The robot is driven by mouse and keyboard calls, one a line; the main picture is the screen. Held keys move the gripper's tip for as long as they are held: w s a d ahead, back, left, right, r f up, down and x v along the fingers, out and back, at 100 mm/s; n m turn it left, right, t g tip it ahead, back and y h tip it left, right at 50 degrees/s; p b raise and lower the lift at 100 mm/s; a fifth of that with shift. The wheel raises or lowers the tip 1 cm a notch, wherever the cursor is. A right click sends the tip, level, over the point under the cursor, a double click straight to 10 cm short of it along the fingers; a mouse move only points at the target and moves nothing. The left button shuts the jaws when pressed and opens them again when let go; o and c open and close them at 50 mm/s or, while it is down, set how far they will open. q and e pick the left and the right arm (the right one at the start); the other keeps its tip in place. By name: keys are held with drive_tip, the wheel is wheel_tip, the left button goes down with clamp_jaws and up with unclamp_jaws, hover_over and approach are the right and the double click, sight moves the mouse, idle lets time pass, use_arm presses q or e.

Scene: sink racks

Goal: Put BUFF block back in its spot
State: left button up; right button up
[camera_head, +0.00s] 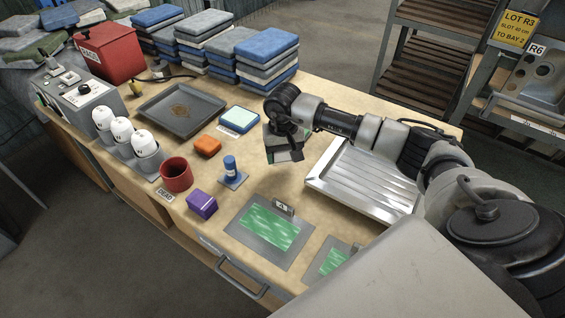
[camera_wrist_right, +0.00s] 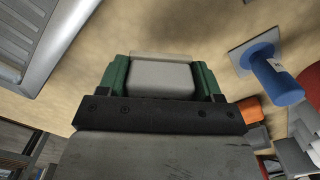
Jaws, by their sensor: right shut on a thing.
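My right gripper (camera_head: 285,150) is shut on a pale grey block (camera_wrist_right: 160,75) with a light beige strip along its far edge. The block sits between the two green fingers (camera_wrist_right: 161,80) in the right wrist view. No BUFF lettering is readable on it. I cannot tell the exact height of the block above the table. My left gripper is not in view.
A metal drainer (camera_head: 365,182) lies to the right. An orange block (camera_head: 207,145), a blue-handled stamp (camera_head: 230,165), a red cup (camera_head: 176,174) and a purple box (camera_head: 202,205) stand left. A dark tray (camera_head: 181,106) is behind. Green-filled mats (camera_head: 245,250) lie in front.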

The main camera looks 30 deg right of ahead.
sight(283, 170)
wheel_tip(283, 170, down, 4)
drive_tip(key=shift+w+a+f, duration=0.1)
idle(0.4)
drive_tip(key=shift+f, duration=0.2)
drive_tip(key=o, duration=0.9)
drive_tip(key=shift+r, duration=0.1)
drive_tip(key=shift+r, duration=0.2)
wheel_tip(283, 170, up, 12)
drive_tip(key=shift+f, duration=0.1)
